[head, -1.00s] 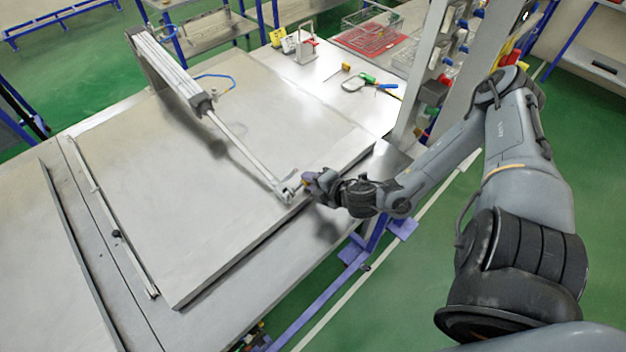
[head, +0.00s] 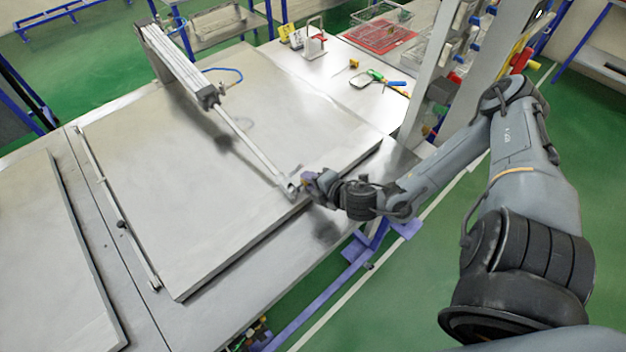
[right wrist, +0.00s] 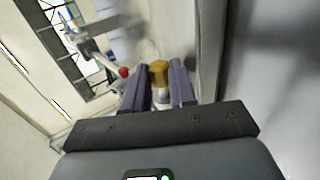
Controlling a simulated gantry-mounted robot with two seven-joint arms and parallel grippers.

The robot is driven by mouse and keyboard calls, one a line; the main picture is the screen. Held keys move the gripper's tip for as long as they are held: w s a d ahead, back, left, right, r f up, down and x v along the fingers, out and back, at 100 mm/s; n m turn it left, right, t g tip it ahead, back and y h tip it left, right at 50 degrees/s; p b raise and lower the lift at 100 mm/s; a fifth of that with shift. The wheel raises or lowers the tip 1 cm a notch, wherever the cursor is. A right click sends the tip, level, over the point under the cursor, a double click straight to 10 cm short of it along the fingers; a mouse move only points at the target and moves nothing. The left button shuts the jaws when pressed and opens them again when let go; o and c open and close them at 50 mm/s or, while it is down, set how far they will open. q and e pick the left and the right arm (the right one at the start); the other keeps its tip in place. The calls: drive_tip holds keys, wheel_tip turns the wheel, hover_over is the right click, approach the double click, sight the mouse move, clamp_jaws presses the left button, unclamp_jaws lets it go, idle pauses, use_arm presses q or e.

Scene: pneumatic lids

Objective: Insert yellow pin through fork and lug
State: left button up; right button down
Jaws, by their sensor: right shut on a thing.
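The yellow pin (right wrist: 158,74) shows in the right wrist view between the two purple fingers of my right gripper (right wrist: 160,85), which is shut on it. In the head view my right gripper (head: 308,183) is at the near right edge of the lid, right beside the fork (head: 288,187) at the end of the cylinder rod. The lug is too small and covered to make out, and I cannot tell whether the pin's tip is in the holes. My left gripper is in neither view.
The pneumatic cylinder (head: 178,65) slants across the large metal lid (head: 190,200). Tools with green and blue handles (head: 376,76) and a red tray (head: 380,37) lie at the back right. A metal upright (head: 430,75) stands behind my right arm.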

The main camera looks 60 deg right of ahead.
drive_tip(key=shift+w+a+b, duration=0.3)
drive_tip(key=shift+a+b, duration=0.1)
drive_tip(key=shift+a, duration=0.4)
drive_tip(key=c, duration=0.9)
unclamp_jaws()
drive_tip(key=shift+o, duration=0.3)
drive_tip(key=shift+s+f, duration=0.1)
drive_tip(key=shift+f, duration=0.1)
drive_tip(key=shift+s, duration=0.1)
drive_tip(key=shift+s+a+r, duration=0.15)
drive_tip(key=shift+s+r, duration=0.1)
drive_tip(key=b+v, duration=0.1)
drive_tip(key=v, duration=0.3)
drive_tip(key=shift+f, duration=0.15)
drive_tip(key=r+p+v, duration=0.1)
drive_tip(key=p+v, duration=0.4)
drive_tip(key=v, duration=0.1)
drive_tip(key=shift+w, duration=0.15)
